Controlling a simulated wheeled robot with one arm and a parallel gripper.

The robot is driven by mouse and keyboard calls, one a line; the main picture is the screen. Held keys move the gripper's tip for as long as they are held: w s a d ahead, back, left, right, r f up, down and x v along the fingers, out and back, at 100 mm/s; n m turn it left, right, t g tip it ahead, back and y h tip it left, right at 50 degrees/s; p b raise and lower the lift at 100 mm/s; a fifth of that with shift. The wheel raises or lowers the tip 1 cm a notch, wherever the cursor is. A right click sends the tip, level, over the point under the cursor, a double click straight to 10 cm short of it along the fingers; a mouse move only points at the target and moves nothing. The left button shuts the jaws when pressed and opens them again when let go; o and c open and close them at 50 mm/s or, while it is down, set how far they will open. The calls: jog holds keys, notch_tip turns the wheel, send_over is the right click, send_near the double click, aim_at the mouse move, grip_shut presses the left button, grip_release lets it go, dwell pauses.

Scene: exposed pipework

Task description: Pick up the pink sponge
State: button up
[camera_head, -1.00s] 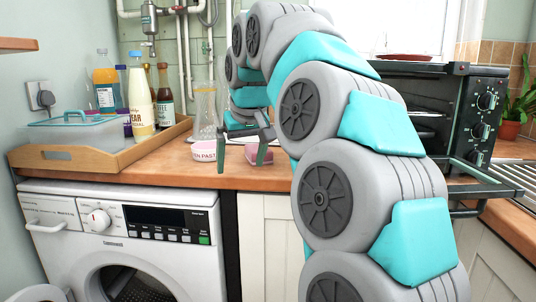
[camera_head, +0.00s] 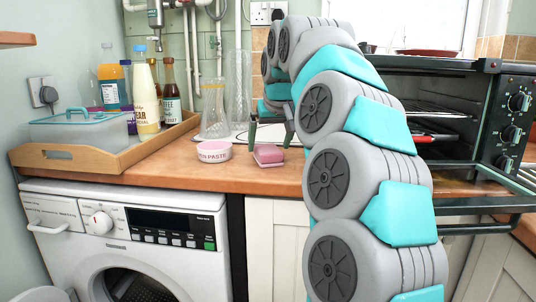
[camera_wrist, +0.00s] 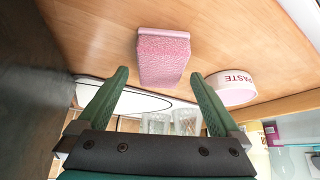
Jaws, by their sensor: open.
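The pink sponge (camera_head: 268,155) lies on the wooden worktop near its front edge, just right of a round paste tub. In the wrist view the sponge (camera_wrist: 163,57) appears ahead of my fingertips, roughly centred between them. My gripper (camera_head: 271,140) is above and behind the sponge, its fingers pointing down. It is open, and the wrist view shows the two green fingers (camera_wrist: 160,76) spread apart with nothing held between them. I see no contact between the fingers and the sponge.
The paste tub (camera_head: 214,152) is close to the sponge. Two glass vessels (camera_head: 214,108) stand behind it. A wooden tray (camera_head: 75,160) with several bottles is at left. An open toaster oven (camera_head: 430,90) is at right. The worktop (camera_head: 170,179) in front is clear.

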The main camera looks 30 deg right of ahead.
aim_at(268, 148)
jog(key=shift+x, duration=1.6)
jog(key=c, duration=1.4)
jog(key=shift+r, duration=0.1)
jog(key=shift+r, duration=0.15)
